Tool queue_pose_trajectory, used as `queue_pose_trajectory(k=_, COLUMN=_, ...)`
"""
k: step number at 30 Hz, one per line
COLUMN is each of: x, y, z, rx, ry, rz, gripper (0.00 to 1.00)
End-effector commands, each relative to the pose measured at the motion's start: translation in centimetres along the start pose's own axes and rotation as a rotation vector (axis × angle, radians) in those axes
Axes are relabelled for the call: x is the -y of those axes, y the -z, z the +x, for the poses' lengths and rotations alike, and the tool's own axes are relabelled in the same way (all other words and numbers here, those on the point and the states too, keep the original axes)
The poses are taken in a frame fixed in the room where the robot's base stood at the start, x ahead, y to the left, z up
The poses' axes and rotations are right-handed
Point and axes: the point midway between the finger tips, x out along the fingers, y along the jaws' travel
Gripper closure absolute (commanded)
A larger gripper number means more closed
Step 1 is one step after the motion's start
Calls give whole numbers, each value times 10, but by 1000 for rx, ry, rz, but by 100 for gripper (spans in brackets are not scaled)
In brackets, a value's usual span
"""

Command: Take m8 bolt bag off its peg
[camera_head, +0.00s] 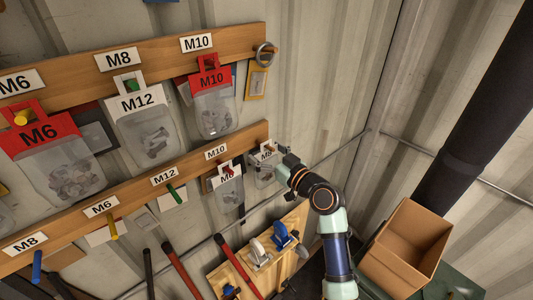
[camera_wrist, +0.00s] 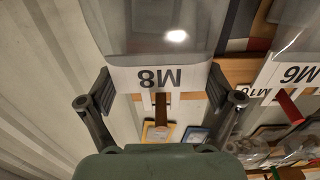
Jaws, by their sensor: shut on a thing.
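The M8 bolt bag (camera_head: 262,176) is a clear pouch with a white header, at the right end of the lower wooden board in the head view. My gripper (camera_head: 277,160) is at the right side of its header and partly covers it. In the wrist view, the M8 header (camera_wrist: 160,78) appears upside down between the two fingers of my gripper (camera_wrist: 160,90), which is shut on its side edges. A brown peg (camera_wrist: 162,112) shows beside the header's hanger; I cannot tell whether the hanger is still around it.
A bag with a white header (camera_head: 228,190) hangs close left of the M8 bag. Larger M10 (camera_head: 212,100), M12 (camera_head: 145,125) and M6 (camera_head: 60,165) bags hang from the upper board. An open cardboard box (camera_head: 408,245) stands at lower right.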

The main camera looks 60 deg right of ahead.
Motion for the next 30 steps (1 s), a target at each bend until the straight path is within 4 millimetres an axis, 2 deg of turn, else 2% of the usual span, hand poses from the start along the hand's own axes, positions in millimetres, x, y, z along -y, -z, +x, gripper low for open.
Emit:
queue_pose_trajectory(k=13, x=0, y=7, z=-3, rx=-1, ry=-1, rz=-1, gripper=48)
queue_pose_trajectory(k=30, x=0, y=11, z=-42, rx=-2, ry=0, rz=0, gripper=48)
